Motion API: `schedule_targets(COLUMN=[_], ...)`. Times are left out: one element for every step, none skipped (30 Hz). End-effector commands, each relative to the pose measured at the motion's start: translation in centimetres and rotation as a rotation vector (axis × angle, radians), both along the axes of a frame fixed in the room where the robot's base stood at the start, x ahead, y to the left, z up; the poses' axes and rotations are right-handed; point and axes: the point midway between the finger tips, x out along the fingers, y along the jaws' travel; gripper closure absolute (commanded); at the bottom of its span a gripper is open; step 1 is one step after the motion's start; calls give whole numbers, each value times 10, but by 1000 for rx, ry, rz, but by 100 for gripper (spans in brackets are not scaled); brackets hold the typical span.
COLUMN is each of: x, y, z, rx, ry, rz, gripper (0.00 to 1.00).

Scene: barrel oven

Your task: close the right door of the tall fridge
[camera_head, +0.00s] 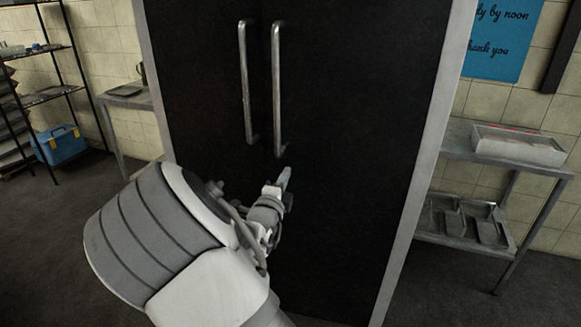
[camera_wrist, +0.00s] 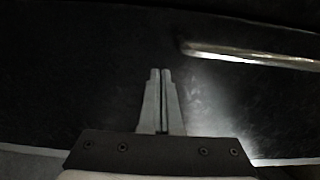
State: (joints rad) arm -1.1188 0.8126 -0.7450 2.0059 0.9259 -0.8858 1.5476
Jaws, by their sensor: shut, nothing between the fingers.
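The tall fridge has two black doors in a pale grey frame. The right door (camera_head: 345,130) fills the middle of the head view and has a vertical metal handle (camera_head: 276,90). The left door (camera_head: 200,85) has a matching handle (camera_head: 247,80) beside it. Both doors look nearly in line; I cannot tell whether a small gap remains at the right door. My gripper (camera_head: 286,175) is shut and empty, just below the right door's handle, in front of the dark door face. In the wrist view its fingers (camera_wrist: 161,78) point at a dark surface, with a metal handle (camera_wrist: 250,55) to the upper right. Contact is unclear.
A metal table (camera_head: 460,140) with a white box (camera_head: 518,146) and lower trays (camera_head: 465,220) stands right of the fridge. At left are a small table (camera_head: 130,98), a black rack (camera_head: 72,60) and a blue cooler (camera_head: 60,145). Floor at left is clear.

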Motion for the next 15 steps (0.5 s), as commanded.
schedule_targets(x=[11, 17, 24, 29, 34, 39, 43, 46, 50, 52, 54, 56, 57, 58, 59], y=[-3, -4, -6, -8, -8, -10, -11, -12, -12, -12, -13, -13, -14, -14, -14], z=[-1, -1, -1, -1, -1, -1, -1, -1, -1, -1, -1, -1, -1, -1, 0], rx=[-2, -2, -3, -3, -1, -2, -2, -2, -2, -1, -1, -1, -1, -1, 0], ry=[-1, -1, -1, -1, -2, -1, -1, -1, 0, -1, -1, 0, 1, 1, 1], rz=[-1, -1, -1, -1, 0, -1, -1, -1, -1, 0, 0, 1, 0, 0, 1], gripper=[100, 100, 100, 100, 100, 100, 100, 100, 100, 100, 100, 100, 100, 100, 100])
